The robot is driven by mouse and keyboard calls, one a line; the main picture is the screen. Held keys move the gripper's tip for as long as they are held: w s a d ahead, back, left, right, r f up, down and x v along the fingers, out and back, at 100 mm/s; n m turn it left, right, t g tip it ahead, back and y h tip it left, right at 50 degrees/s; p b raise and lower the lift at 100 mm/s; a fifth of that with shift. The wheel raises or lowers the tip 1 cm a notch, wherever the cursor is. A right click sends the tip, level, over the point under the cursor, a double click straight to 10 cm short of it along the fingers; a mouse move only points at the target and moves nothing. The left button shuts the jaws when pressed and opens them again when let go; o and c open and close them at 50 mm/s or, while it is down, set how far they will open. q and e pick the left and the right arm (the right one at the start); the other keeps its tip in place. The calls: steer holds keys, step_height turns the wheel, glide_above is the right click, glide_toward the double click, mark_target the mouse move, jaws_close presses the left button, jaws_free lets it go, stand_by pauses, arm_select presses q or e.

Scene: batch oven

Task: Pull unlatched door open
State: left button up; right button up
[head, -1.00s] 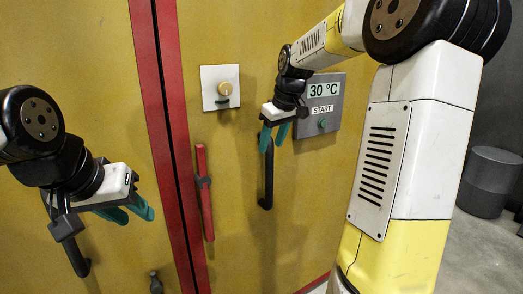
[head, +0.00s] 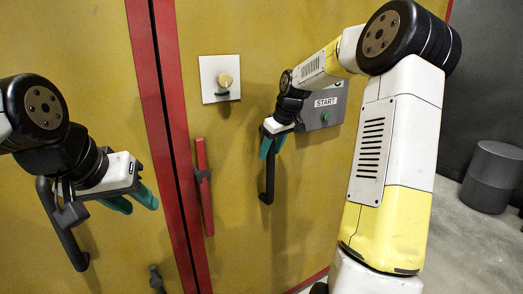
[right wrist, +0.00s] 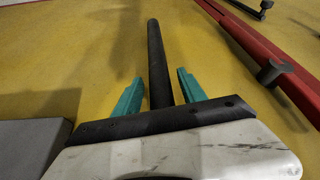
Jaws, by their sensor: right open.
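The yellow right oven door (head: 235,250) looks closed against the red-edged seam. Its black vertical bar handle (head: 268,185) has its upper part hidden by my right gripper (head: 271,148). That gripper is open, and in the right wrist view the handle bar (right wrist: 157,60) runs between its two teal fingers (right wrist: 158,98), with a gap visible on each side. A red lever (head: 203,185) stands upright on a dark bracket left of the handle. My left gripper (head: 132,202) is open and empty in front of the left door (head: 80,50), beside that door's dark handle (head: 62,230).
A grey control panel with a START label (head: 326,101) is right of my right gripper, partly hidden by my arm. A grey bin (head: 490,178) stands on open floor at right.

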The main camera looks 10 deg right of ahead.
jaws_close()
stand_by(1.4)
